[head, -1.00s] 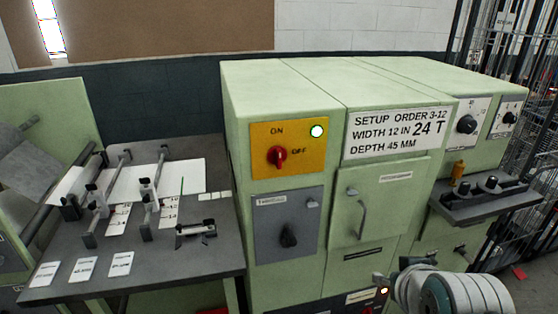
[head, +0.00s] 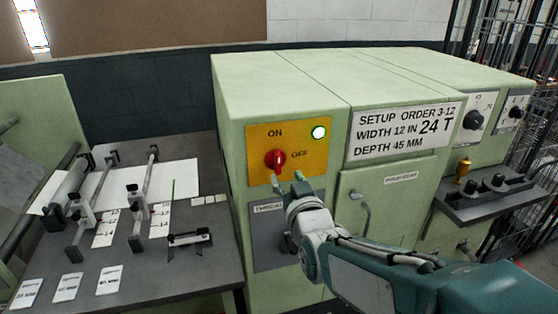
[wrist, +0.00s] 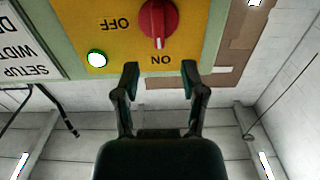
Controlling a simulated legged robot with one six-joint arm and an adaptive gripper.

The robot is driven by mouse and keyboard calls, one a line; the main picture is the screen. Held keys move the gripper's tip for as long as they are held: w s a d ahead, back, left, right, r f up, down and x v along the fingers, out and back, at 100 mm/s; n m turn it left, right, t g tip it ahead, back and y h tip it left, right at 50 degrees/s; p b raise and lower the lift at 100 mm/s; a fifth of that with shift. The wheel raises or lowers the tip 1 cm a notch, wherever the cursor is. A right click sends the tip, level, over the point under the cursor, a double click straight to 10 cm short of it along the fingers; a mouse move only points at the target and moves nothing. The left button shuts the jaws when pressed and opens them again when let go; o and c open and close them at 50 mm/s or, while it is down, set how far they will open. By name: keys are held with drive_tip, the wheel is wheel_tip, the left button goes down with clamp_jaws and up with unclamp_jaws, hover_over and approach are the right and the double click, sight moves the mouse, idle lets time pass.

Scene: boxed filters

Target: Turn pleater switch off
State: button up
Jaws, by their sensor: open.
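The pleater switch is a red rotary knob (head: 275,160) on a yellow plate (head: 313,163) marked ON above and OFF to the right. Its white pointer line is toward ON, and a green lamp (head: 319,132) on the plate is lit. In the wrist view, which is upside down, the knob (wrist: 158,20) lies just beyond the fingertips, between their lines. My gripper (head: 287,182) is just below the knob in the head view. Its two fingers (wrist: 160,72) are spread with nothing between them. I see no contact with the knob.
Below the plate is a grey panel (head: 262,225) with a dark knob, partly hidden by my arm. A cabinet door handle (head: 365,214) is to the right. A grey bench (head: 120,255) with rods, cards and clamps stands at the left.

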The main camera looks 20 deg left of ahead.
sight(279, 162)
drive_tip(key=x, duration=0.7)
drive_tip(key=shift+w, duration=0.35)
drive_tip(key=shift+a, duration=0.1)
clamp_jaws()
